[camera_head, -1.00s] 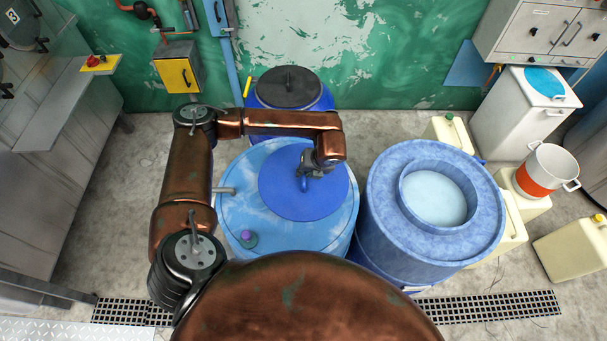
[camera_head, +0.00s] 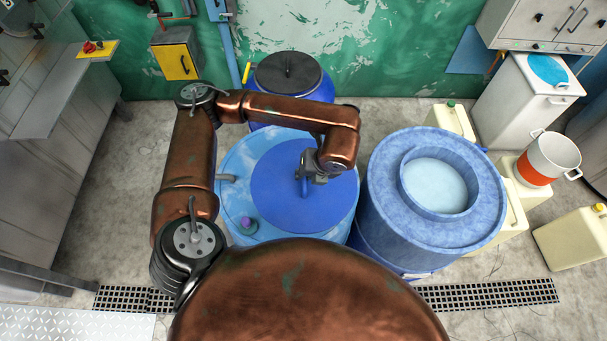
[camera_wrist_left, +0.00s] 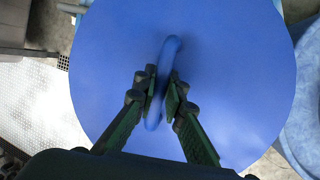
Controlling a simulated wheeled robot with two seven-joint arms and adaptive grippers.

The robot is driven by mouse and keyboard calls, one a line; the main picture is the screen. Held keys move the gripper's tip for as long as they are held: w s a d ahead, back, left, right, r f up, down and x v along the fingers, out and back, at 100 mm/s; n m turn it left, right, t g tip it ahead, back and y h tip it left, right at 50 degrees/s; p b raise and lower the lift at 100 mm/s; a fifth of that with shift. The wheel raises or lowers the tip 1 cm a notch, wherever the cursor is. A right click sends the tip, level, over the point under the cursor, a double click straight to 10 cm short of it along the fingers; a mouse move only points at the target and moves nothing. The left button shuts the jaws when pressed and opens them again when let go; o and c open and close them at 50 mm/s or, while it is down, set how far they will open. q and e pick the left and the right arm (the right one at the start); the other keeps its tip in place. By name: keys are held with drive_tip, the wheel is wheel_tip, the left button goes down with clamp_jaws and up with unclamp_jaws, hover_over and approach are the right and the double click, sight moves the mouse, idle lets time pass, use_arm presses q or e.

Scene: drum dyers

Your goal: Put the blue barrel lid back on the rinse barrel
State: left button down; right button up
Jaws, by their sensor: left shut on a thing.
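The blue barrel lid (camera_head: 275,195) is a flat blue disc with a raised loop handle (camera_wrist_left: 154,110). My left gripper (camera_head: 308,183) is shut on this handle, with a finger on each side of it in the left wrist view (camera_wrist_left: 163,98). The lid is held above the light-blue top of a closed drum (camera_head: 235,180) and hides much of it. To the right stands a blue barrel (camera_head: 390,225) with a raised round collar and a pale, water-like surface inside; it looks to be the open rinse barrel. My right gripper is not in view.
A dark-lidded blue drum (camera_head: 288,75) stands behind. A floor grate (camera_head: 490,295) runs in front.

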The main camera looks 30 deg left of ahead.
use_arm(q)
drive_tip(key=shift+r+p, duration=0.7)
drive_tip(key=shift+r, duration=0.7)
